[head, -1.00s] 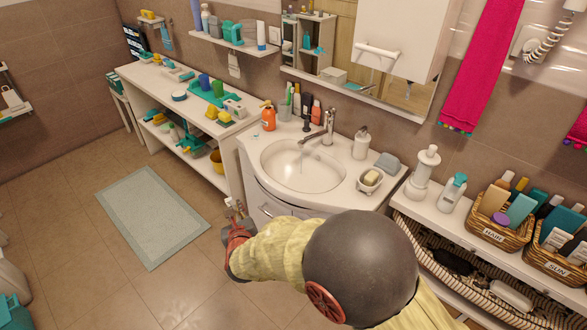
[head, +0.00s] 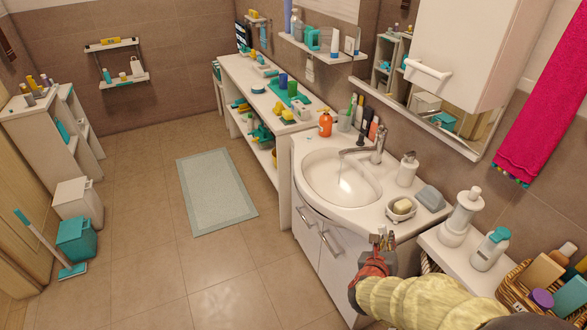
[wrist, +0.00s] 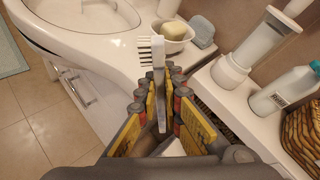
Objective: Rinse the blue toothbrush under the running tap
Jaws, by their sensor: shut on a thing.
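My gripper (head: 383,242) is in front of the right end of the washbasin cabinet, below the soap dish. In the wrist view my gripper (wrist: 160,92) is shut on a toothbrush (wrist: 158,58) that stands up between its fingers. Its head looks white with dark bristles; I cannot make out blue on it. The chrome tap (head: 376,145) reaches over the white basin (head: 318,187), with a thin stream of water (head: 343,172) below its spout. The toothbrush is apart from the water, to the right of the basin. The basin edge also shows in the wrist view (wrist: 95,45).
The soap dish (head: 401,210), soap dispenser (head: 407,168) and orange bottle (head: 325,124) stand around the basin. A cup with brushes (head: 344,122) is behind it. A shelf with bottles (head: 446,240) is at right.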

